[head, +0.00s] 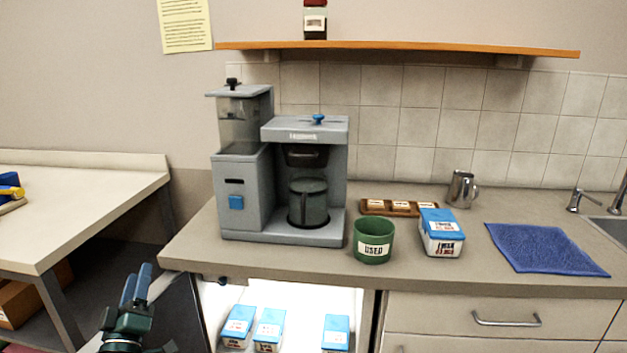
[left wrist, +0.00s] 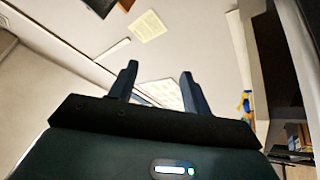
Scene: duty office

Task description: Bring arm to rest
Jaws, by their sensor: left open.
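My left gripper (head: 138,284) is at the lower left of the head view, pointing up in front of the counter's left end. It is open and empty, and its two dark fingers also show apart in the left wrist view (left wrist: 160,80). Nothing lies between the fingers. My right gripper is in neither view.
A grey coffee machine (head: 243,190) stands on the counter (head: 400,280), with a green USED cup (head: 373,241), blue-lidded box (head: 441,232), metal pitcher (head: 461,189) and blue towel (head: 547,248) to its right. Below is a lit open compartment with blue-topped boxes (head: 269,330). A table (head: 70,215) stands left.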

